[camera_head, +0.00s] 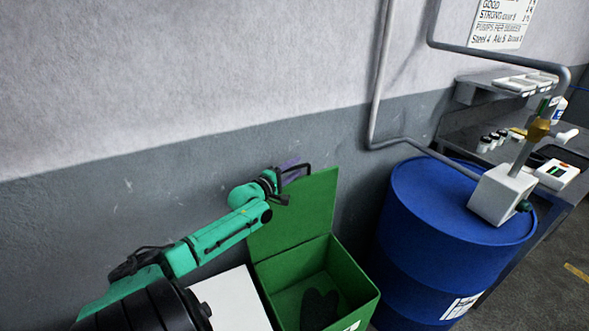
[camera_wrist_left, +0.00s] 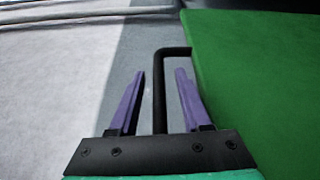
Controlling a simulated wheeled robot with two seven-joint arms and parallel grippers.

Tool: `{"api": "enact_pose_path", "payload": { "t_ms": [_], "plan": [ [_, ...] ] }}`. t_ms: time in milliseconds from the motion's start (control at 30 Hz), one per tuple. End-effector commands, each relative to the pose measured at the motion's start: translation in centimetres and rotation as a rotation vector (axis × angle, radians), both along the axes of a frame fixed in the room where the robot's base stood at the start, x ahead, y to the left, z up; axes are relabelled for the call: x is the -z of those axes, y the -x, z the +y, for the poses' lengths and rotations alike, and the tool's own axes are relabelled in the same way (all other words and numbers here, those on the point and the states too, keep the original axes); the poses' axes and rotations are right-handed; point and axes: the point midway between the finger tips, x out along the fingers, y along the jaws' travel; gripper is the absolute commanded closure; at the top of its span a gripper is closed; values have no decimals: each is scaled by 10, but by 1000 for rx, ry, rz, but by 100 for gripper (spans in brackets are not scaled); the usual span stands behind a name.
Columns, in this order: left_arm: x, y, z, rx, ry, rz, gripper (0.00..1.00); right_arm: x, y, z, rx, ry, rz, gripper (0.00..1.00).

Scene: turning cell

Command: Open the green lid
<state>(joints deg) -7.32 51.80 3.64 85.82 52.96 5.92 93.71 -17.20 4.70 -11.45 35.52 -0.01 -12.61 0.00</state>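The green lid (camera_head: 302,213) stands raised, roughly upright, at the back of the open green bin (camera_head: 362,290). In the left wrist view the lid (camera_wrist_left: 265,75) fills the right side. A black bar handle (camera_wrist_left: 159,90) sticks out from its edge. My left gripper (camera_wrist_left: 161,76) is open, with its two purple fingers apart on either side of the handle bar and gaps visible between. In the head view my left gripper (camera_head: 290,168) is at the top left of the lid, partly hidden by its own wrist. My right gripper is not in view.
A dark shape (camera_head: 318,308) lies inside the bin. A blue drum (camera_head: 430,235) with a pump stands close to the right. A white panel (camera_head: 232,302) lies left of the bin. The grey wall (camera_head: 130,190) is close behind, with a pipe (camera_head: 377,90) along it.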

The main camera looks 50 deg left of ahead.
Motion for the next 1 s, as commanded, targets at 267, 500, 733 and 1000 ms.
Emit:
{"api": "enact_pose_path", "payload": {
  "t_ms": [267,500,733,1000],
  "plan": [
    [0,1,-1,1,0,1,53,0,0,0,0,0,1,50],
    [1,23,-3,1,1,3,53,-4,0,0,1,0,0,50],
    [0,61,-6,0,0,5,53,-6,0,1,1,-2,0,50],
    [1,109,-11,0,1,5,53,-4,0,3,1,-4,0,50]
  ]
}}
